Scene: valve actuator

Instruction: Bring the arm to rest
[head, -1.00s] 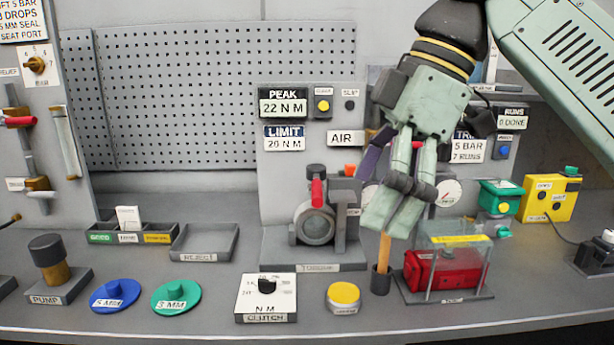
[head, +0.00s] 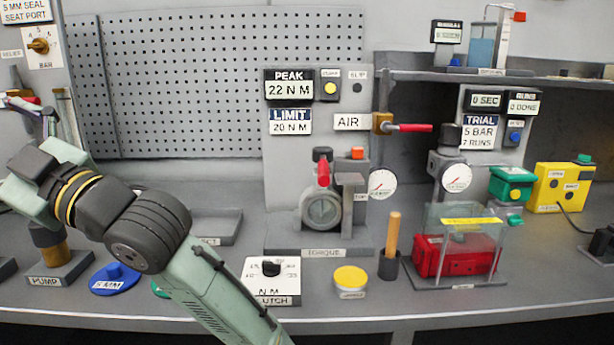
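My gripper (head: 32,180) is at the far left of the head view, partly cut off by the left edge. My wrist and forearm run from it down and right to the bottom edge, over the front of the bench. The fingertips are not clear in this view, so I cannot tell whether they are open or shut, or whether they hold anything. The gripper is in front of the left panel (head: 38,50) and above the PUMP block (head: 55,275).
My arm partly hides the REJECT tray (head: 225,228), the blue 5 MM disc (head: 114,279) and a green disc (head: 160,289). The torque stand (head: 322,208), clutch box (head: 272,280), yellow button (head: 350,278), wooden-handled tool (head: 393,235) and clear-covered red box (head: 450,256) stand clear to the right.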

